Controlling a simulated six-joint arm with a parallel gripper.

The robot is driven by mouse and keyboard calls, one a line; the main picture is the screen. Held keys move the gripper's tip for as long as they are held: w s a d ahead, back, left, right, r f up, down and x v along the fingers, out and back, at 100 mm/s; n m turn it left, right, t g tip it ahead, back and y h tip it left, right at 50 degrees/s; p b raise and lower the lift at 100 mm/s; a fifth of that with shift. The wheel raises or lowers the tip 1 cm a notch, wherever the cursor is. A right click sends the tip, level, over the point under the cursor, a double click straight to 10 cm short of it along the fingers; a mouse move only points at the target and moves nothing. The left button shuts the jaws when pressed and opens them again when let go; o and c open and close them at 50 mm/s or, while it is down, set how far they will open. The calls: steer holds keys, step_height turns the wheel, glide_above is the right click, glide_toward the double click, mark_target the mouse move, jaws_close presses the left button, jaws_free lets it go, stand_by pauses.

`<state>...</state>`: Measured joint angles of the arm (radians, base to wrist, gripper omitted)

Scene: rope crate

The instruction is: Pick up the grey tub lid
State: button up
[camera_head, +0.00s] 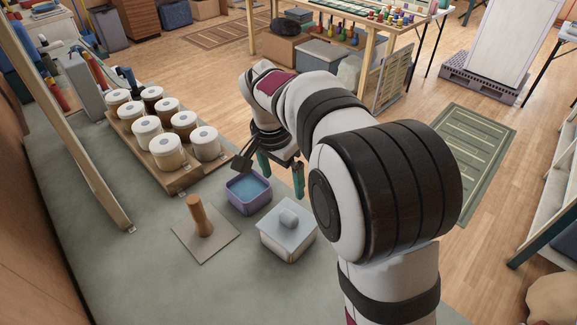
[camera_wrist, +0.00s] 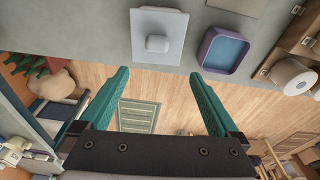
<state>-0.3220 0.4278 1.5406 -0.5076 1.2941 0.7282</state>
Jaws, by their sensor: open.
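The grey tub lid (camera_head: 287,236) is square with a raised block-shaped knob and sits on a pale, squarish tub (camera_head: 288,251) on the grey-green bench. In the wrist view the lid (camera_wrist: 145,54) shows at the top, left of centre, with its knob near the middle. My gripper (camera_head: 281,174) is open and empty. It hangs above and behind the lid in the head view, near the purple tub. In the wrist view its two teal fingers (camera_wrist: 160,76) are spread below the lid in the picture, apart from it.
An open purple tub with a blue inside (camera_head: 240,207) stands close behind and left of the lidded tub. A wooden peg on a square base (camera_head: 199,217) stands left. Several lidded jars fill a wooden tray (camera_head: 184,184) farther back. Bench at front left is clear.

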mark_target(289, 214)
steer(key=f, duration=0.4)
steer(key=d+f, duration=0.1)
steer(key=f, duration=0.8)
steer(key=shift+w+d+f, duration=0.2)
steer(key=shift+w+f, duration=0.05)
jaws_close()
